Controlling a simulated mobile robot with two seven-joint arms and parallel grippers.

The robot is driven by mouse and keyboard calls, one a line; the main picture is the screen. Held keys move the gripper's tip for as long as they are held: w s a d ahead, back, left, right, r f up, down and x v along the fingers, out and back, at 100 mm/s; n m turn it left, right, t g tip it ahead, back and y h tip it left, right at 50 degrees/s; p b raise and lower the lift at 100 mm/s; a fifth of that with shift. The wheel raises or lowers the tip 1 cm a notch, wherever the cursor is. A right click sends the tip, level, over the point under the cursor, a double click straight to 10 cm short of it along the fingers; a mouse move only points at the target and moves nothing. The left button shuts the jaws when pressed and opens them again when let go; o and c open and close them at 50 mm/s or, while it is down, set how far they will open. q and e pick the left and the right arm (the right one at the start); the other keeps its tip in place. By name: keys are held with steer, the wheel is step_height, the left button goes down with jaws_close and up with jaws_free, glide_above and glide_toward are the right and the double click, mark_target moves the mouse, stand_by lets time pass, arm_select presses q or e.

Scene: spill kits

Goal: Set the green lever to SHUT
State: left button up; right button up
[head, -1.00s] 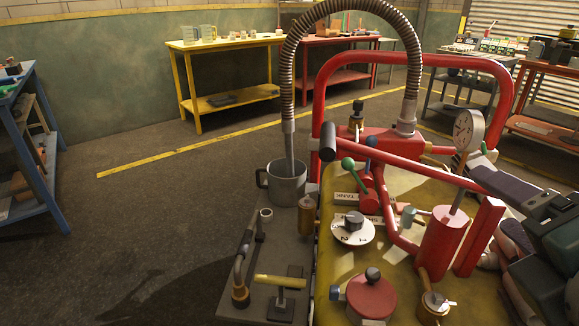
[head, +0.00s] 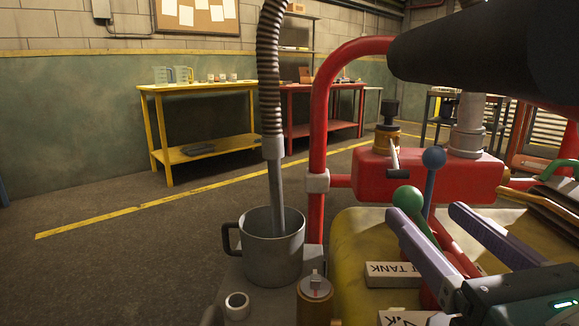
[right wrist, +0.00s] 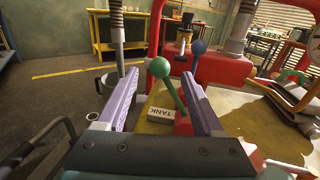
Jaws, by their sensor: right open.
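The green lever (head: 408,199) has a round green knob on a green stem. It rises from a red body low in the head view, and its knob also shows in the right wrist view (right wrist: 160,67). My right gripper (head: 425,213) is open, with its two purple fingers on either side of the green lever. I cannot tell whether either finger touches it. A white TANK plate (head: 393,273) lies beside the lever's base. Another white plate (head: 410,318), partly cut off, lies below it. No SHUT marking is readable. My left gripper is not in view.
A blue-knobbed lever (head: 433,158) stands just behind the green one. A grey mug (head: 272,248) with a hose nozzle in it stands to the left. A red frame (head: 318,130) and a large black cylinder (head: 470,50) close to the camera crowd the upper right.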

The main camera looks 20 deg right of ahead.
mark_target(401, 193)
steer(key=shift+w, duration=0.3)
steer(key=shift+p+x, duration=0.3)
steer(key=shift+x, duration=0.95)
steer(key=x, duration=0.4)
steer(key=shift+w+d+f, duration=0.15)
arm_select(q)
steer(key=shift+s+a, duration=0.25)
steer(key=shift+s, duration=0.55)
arm_select(e)
steer(key=shift+x, duration=0.75)
steer(key=shift+c, duration=0.3)
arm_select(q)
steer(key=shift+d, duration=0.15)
arm_select(e)
jaws_close()
